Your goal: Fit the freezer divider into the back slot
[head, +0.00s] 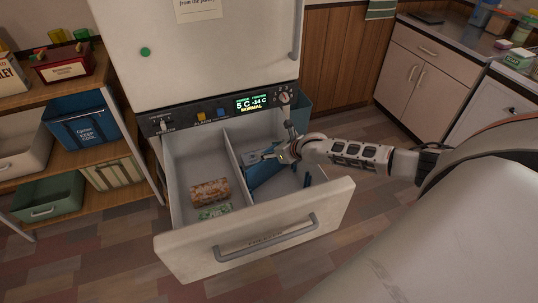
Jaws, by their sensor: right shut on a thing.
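The freezer drawer (182,243) is pulled open below the control panel. A pale upright wall (236,165) splits it into a left and a right compartment. A blue panel (262,174), which looks like the divider, is in the right compartment, slanted and partly hidden by my right gripper. My right gripper (262,155) reaches in from the right over this compartment and is shut on the blue panel near its upper edge. A smaller blue piece (308,180) shows at the compartment's right side. The back slot cannot be made out. My left gripper is not in view.
A brown patterned package (210,192) and a green packet (214,211) lie in the left compartment. The drawer's handle (266,240) sticks out in front. A wooden shelf (112,152) with bins stands left. Cabinets stand at the back right. Floor is clear left of the drawer.

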